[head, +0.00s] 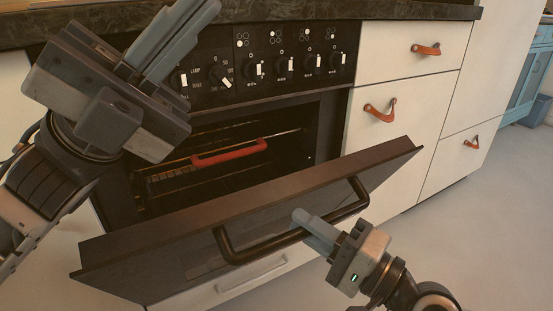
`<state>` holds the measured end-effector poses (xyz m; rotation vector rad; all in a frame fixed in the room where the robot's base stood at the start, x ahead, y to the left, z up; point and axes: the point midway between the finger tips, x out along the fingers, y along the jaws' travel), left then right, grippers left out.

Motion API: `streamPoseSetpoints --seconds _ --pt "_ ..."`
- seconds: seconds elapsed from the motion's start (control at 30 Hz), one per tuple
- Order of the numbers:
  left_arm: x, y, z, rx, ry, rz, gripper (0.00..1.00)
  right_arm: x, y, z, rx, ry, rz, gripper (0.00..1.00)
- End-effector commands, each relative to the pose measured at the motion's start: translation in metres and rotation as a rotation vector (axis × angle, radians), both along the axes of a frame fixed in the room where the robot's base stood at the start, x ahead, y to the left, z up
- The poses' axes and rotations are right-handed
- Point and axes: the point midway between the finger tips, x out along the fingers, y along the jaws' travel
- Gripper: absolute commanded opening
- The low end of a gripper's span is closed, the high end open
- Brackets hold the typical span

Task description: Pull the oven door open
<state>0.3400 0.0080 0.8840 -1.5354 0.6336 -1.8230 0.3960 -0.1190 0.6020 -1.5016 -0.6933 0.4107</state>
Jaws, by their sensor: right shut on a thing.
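The oven door (190,232) is partly open, tilted down and outward from the oven front. Its dark bar handle (345,208) runs across the outer face. My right gripper (303,222) is shut on the handle near its middle, coming from the lower right. My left gripper (175,45) is raised at the upper left, in front of the oven's control panel, touching nothing that I can make out. Its fingers point up and seem close together, but whether they are apart is unclear. The oven cavity (225,175) shows behind the door, with racks and a red-orange handle-like piece (230,152) inside.
The control panel with several knobs (284,66) is above the opening, under a dark countertop (300,10). White drawers with leather pulls (381,110) stand right of the oven. A lower drawer (245,283) is beneath the door. The floor (480,230) at right is clear.

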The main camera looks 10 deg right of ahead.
Motion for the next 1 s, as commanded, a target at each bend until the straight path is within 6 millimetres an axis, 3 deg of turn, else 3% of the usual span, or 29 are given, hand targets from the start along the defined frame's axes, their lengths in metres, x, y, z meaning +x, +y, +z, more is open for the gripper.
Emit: streamPoseSetpoints --seconds 0.1,0.23,0.37,0.5,0.6,0.67,0.8,1.0 --pt "-0.007 -0.04 0.002 0.034 -0.357 0.048 0.0 0.001 -0.001 -0.001 -0.001 0.001 -0.004 0.0" --pt "-0.019 -0.093 -0.017 0.094 -0.823 0.065 0.0 0.001 -0.001 -0.001 -0.002 0.001 -0.003 0.0" --pt "-0.022 -0.14 -0.057 0.174 -1.34 0.004 0.0 0.001 -0.001 -0.001 -0.002 0.001 -0.003 0.0" --pt "0.001 -0.166 -0.107 0.281 -1.892 -0.18 0.0 0.001 -0.001 -0.001 -0.002 0.002 -0.003 0.0" --pt "0.036 -0.162 -0.131 0.38 -2.237 -0.397 0.0 0.001 -0.001 -0.001 -0.002 0.002 -0.003 0.0" --pt "0.059 -0.152 -0.135 0.449 -2.403 -0.548 0.0 0.001 -0.001 -0.001 -0.002 0.002 -0.003 0.0" --pt "0.105 -0.122 -0.12 0.615 -2.637 -0.896 0.0 0.001 -0.001 -0.001 -0.002 0.002 -0.003 0.0" --pt "0.132 -0.093 -0.091 0.769 -2.723 -1.189 0.0 0.001 -0.001 -0.001 -0.002 0.002 -0.002 0.0"
